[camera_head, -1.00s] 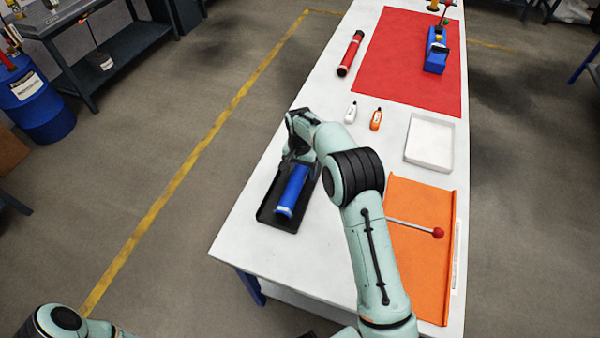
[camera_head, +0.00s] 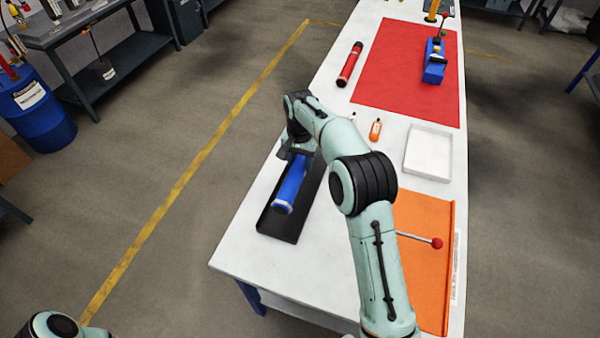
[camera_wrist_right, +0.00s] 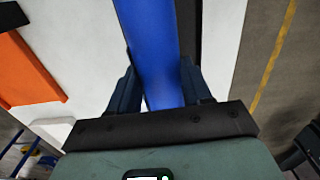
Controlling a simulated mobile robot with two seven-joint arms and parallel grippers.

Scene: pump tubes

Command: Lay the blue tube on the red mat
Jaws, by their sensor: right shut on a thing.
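The blue tube (camera_head: 289,190) has a pale ring at its near end. My right gripper (camera_head: 297,154) is shut on it, near its far end. In the right wrist view the blue tube (camera_wrist_right: 148,40) runs between the two dark fingers (camera_wrist_right: 160,88). The tube appears held a little above the black tray (camera_head: 285,226). The red mat (camera_head: 395,85) lies flat at the far end of the white table, well beyond the gripper. My left gripper is out of view; only part of the left arm shows at the lower left.
A red tube (camera_head: 350,65) lies left of the mat. A blue device (camera_head: 434,68) stands on the mat's right part. An orange bottle (camera_head: 375,130), a white bottle partly hidden by my arm, a white tray (camera_head: 428,152) and an orange mat (camera_head: 430,285) are on the table.

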